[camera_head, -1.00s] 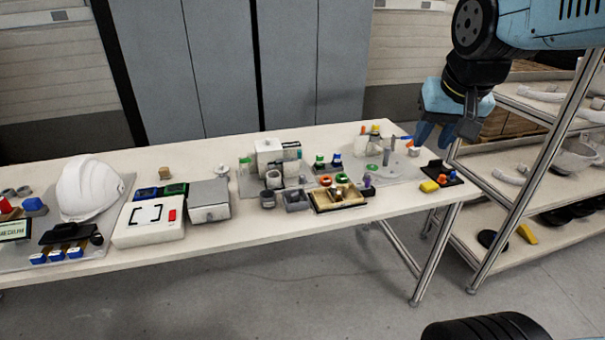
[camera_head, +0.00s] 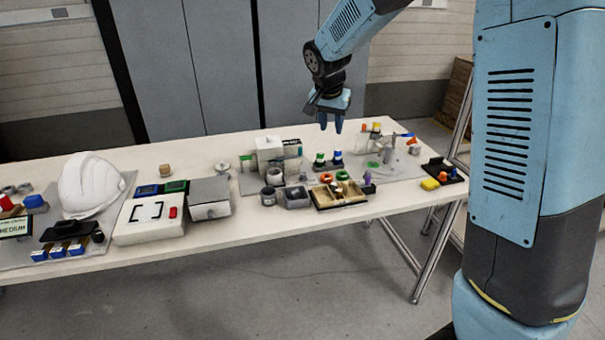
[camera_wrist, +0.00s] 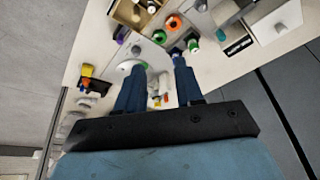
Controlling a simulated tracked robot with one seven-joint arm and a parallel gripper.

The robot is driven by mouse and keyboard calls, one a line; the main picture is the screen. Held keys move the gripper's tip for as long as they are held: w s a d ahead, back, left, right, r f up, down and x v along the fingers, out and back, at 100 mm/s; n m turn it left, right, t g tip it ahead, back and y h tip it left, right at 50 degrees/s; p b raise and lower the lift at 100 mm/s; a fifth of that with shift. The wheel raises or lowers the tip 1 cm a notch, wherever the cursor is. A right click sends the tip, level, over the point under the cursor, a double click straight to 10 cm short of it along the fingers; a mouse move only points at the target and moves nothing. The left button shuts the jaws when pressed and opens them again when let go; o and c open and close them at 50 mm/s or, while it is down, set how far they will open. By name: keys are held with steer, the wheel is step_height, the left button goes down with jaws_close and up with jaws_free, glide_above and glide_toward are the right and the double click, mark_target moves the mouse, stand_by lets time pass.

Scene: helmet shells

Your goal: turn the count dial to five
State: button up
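No dial marked with a count can be made out for certain. A white knob-like piece (camera_head: 222,169) stands on the bench behind a grey box. A light block (camera_head: 268,153) stands mid-bench with round grey parts (camera_head: 273,176) at its front. In the wrist view a grey round knob (camera_wrist: 280,28) shows on a light block at the upper right; its marks are too small to read. My gripper (camera_head: 330,124) hangs fingers down above the right half of the bench, clear of everything. Its two fingers are apart and empty, as the wrist view (camera_wrist: 157,62) shows.
A white helmet (camera_head: 90,186) and a white box (camera_head: 149,217) stand on the left.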

steer(key=m, duration=0.1)
glide_toward(303, 174)
steer(key=shift+h, duration=0.4)
steer(key=x, duration=0.9)
steer(key=shift+a+f, duration=0.1)
steer(key=shift+a, duration=0.3)
steer(key=shift+c, duration=0.2)
jaws_close()
